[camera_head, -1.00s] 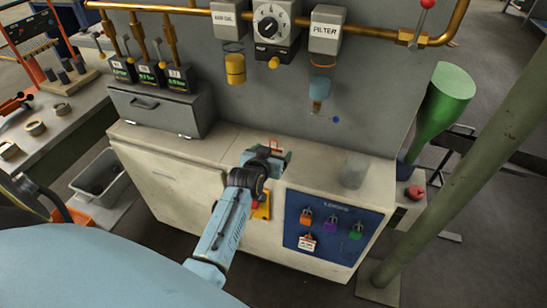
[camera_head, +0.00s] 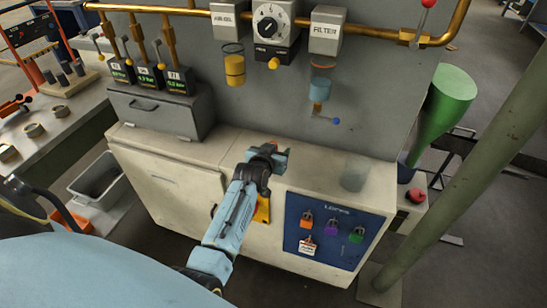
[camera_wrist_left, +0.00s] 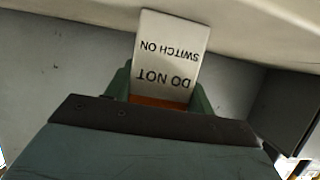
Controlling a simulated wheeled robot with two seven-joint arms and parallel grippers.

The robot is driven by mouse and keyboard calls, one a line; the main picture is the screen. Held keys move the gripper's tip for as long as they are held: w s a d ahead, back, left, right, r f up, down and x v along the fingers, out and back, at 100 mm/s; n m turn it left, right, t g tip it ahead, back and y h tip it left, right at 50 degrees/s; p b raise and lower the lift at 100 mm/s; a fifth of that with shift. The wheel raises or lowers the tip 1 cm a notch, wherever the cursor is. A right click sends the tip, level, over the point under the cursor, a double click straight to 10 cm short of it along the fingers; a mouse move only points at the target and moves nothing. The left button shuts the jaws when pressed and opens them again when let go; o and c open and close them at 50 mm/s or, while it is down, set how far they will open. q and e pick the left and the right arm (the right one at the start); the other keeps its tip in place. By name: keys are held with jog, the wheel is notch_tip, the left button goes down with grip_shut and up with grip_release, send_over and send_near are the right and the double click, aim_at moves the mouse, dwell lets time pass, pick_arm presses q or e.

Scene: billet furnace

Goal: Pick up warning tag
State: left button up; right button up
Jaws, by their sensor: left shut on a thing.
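The warning tag (camera_wrist_left: 170,57) is a white plate with dark "DO NOT SWITCH ON" lettering, upside down in the left wrist view, with an orange part at its lower end. My left gripper (camera_wrist_left: 160,88) is shut on that orange end, between its green fingers. In the head view the left gripper (camera_head: 275,156) is over the front part of the cream cabinet top (camera_head: 225,150). It hides most of the tag there; only a small orange-red bit shows. I cannot tell whether the tag touches the cabinet top. My right gripper is not in view.
A blue lock board (camera_head: 330,258) with coloured padlocks and a small white tag is on the cabinet front. A clear cup (camera_head: 355,172) stands right of the gripper. A grey drawer box (camera_head: 155,108) stands at left. A green funnel (camera_head: 447,105) and a slanted post (camera_head: 470,175) are at right.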

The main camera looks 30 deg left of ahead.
pick_arm(q)
jog(key=shift+r, duration=0.2)
notch_tip(320, 180, up, 10)
jog(key=p, duration=0.2)
jog(key=shift+f+p, duration=0.2)
jog(key=shift+p, duration=0.2)
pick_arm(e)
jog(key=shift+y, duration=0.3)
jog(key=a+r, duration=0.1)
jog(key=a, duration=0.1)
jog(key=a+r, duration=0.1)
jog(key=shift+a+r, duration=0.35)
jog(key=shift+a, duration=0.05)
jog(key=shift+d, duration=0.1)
